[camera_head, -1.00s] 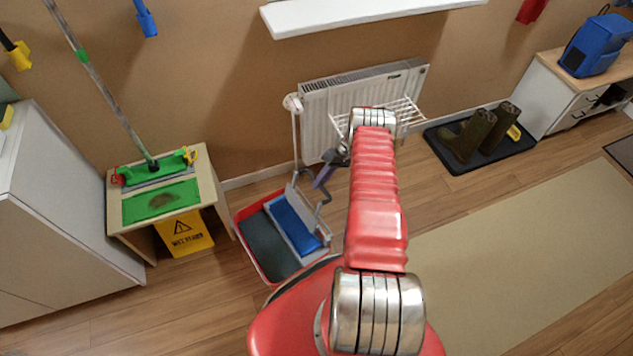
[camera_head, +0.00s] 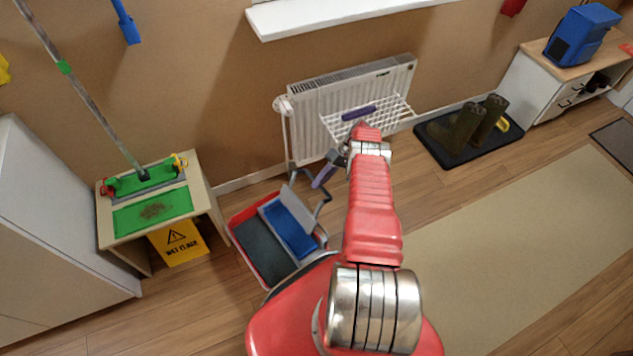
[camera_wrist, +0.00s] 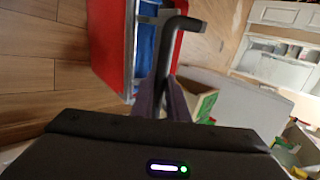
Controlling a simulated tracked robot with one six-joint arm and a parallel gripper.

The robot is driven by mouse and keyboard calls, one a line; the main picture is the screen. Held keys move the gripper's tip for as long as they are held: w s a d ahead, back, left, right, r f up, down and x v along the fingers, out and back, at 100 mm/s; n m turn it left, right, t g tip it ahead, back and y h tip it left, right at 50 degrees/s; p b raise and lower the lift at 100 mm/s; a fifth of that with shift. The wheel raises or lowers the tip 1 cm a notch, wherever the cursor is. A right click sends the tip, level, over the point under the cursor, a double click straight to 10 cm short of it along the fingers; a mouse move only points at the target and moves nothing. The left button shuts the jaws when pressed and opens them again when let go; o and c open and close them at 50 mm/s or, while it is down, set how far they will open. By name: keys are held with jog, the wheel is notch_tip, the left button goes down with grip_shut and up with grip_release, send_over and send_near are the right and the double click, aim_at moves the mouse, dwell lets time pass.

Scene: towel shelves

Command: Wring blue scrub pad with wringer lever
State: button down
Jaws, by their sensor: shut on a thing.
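The red bucket (camera_head: 240,215) with a grey wringer (camera_head: 297,208) on it stands on the floor left of my arm. A blue surface, perhaps the blue scrub pad (camera_head: 288,228), lies at the wringer; I cannot tell pad from wringer part. My gripper (camera_head: 322,178) has purple fingers and is just behind the bucket's right side. In the wrist view my gripper (camera_wrist: 163,92) is shut on the dark bent wringer lever (camera_wrist: 183,23). The lever's lower part lies between the fingers. Red bucket wall (camera_wrist: 110,40) and blue (camera_wrist: 147,50) show behind it.
A small wooden table (camera_head: 205,190) with a green mop and green pad stands left, a yellow wet-floor sign (camera_head: 180,242) below. Behind are a radiator (camera_head: 340,85) and a white wire rack (camera_head: 392,112) with a purple object. Boots stand on a black tray (camera_head: 440,150).

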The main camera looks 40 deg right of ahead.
jog(key=shift+s+d+f, duration=0.3)
jog(key=shift+s+f, duration=0.05)
dwell(0.4)
jog(key=c, duration=1.7)
grip_release()
jog(key=shift+w+r, duration=0.1)
jog(key=shift+w, duration=0.05)
jog(key=shift+w+r, duration=0.1)
jog(key=shift+r, duration=0.1)
jog(key=shift+a+r, duration=0.1)
jog(key=shift+r, duration=4.85)
jog(key=shift+f, duration=0.1)
